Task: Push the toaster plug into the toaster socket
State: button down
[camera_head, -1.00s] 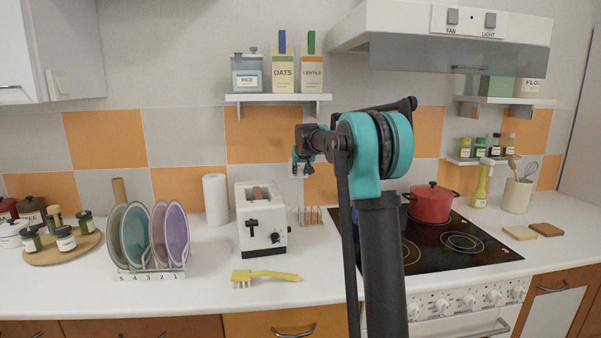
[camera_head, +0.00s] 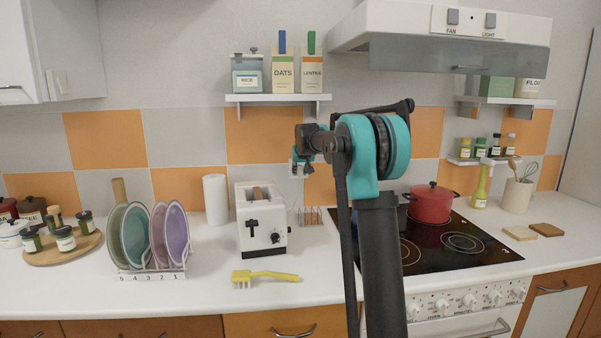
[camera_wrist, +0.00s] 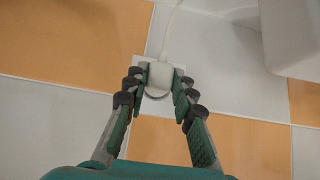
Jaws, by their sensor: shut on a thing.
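The white toaster (camera_head: 262,219) stands on the counter left of my arm, with slices of bread in its top. In the wrist view my gripper (camera_wrist: 160,85) is shut on the white toaster plug (camera_wrist: 161,75), a finger on each side. A white cord (camera_wrist: 170,30) runs from the plug to the top of that view. The plug is in front of the white toaster socket (camera_wrist: 150,105) on the tiled wall, and its body covers most of the socket face. I cannot tell how deep the plug sits. In the head view my gripper (camera_head: 302,167) is small, close to the wall.
A shelf (camera_head: 277,98) with jars and boxes hangs above my gripper. A paper roll (camera_head: 216,199) and a plate rack (camera_head: 150,273) stand left of the toaster. A yellow brush (camera_head: 265,276) lies in front. A red pot (camera_head: 431,203) is on the stove at right.

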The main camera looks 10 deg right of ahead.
jog(key=shift+w, duration=0.7)
jog(key=c, duration=1.2)
grip_release()
jog(key=v, duration=1.2)
